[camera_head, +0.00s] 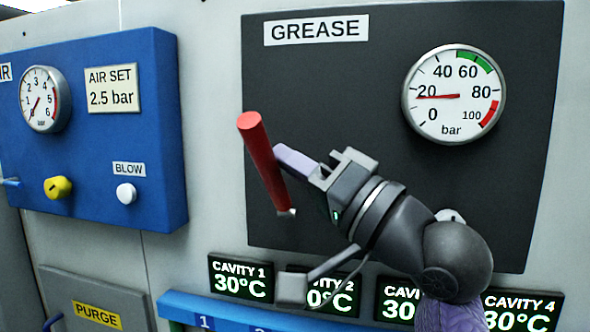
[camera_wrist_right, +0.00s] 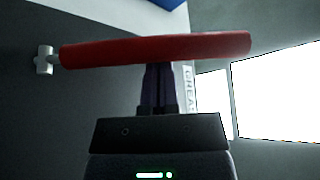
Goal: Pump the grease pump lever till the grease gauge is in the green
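The red grease pump lever (camera_head: 263,160) sticks out from the dark grease panel (camera_head: 400,190), its free end up and toward me. It spans the right wrist view (camera_wrist_right: 155,49) as a red bar, its pivot end at the left. My right gripper (camera_head: 288,158) is at the lever's right side, its fingers together and their tips at the bar; in the wrist view the fingers (camera_wrist_right: 158,88) meet its lower edge. Contact looks likely, but the tips are partly hidden. The grease gauge (camera_head: 453,95) has its red needle near 20, below the green band at the upper right. My left gripper is not visible.
A blue air panel (camera_head: 150,130) with a gauge, a yellow knob (camera_head: 58,187) and a white button (camera_head: 126,193) is at the left. Cavity temperature displays (camera_head: 240,279) and a blue rail (camera_head: 185,306) lie below the grease panel. The space left of the lever is clear.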

